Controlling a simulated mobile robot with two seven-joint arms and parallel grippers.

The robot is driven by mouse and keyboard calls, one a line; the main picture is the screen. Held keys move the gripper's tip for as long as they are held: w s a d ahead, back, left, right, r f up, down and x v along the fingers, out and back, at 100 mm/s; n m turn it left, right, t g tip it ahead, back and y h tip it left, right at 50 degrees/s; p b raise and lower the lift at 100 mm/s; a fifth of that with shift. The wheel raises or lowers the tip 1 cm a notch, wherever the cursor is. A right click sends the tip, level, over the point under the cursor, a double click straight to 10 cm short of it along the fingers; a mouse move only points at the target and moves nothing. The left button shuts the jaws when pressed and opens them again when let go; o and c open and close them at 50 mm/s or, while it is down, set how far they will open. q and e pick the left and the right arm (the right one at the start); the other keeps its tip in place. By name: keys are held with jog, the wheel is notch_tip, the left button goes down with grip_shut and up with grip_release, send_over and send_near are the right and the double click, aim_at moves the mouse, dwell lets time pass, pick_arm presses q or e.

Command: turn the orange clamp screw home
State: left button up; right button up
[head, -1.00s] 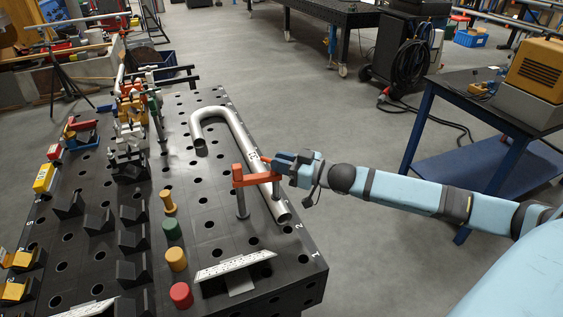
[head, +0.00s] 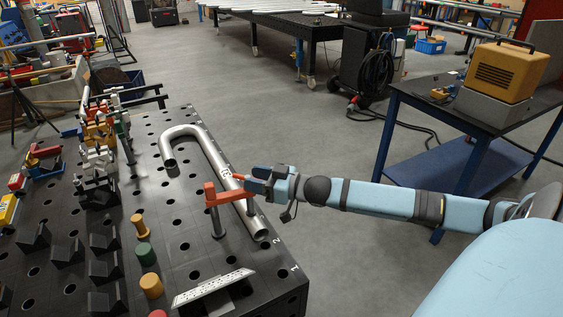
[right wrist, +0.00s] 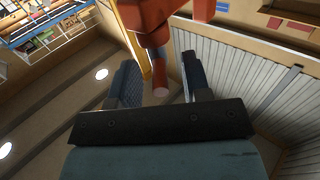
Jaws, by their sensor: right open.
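The orange clamp (head: 229,197) stands on a post at the near end of a bent steel pipe (head: 213,155) on the black perforated table. An orange part, seemingly the clamp screw (head: 240,177), shows just beside my right gripper (head: 256,181), which is at the clamp's right side. In the right wrist view, the orange clamp (right wrist: 150,12) fills the top, and the reddish end of the screw (right wrist: 160,80) sits between the two fingers of my right gripper (right wrist: 160,84). The fingers are open, with gaps visible on both sides. My left gripper is not in view.
A blue-framed cart (head: 392,135) stands to the right.

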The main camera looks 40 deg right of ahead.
jog(key=v, duration=1.3)
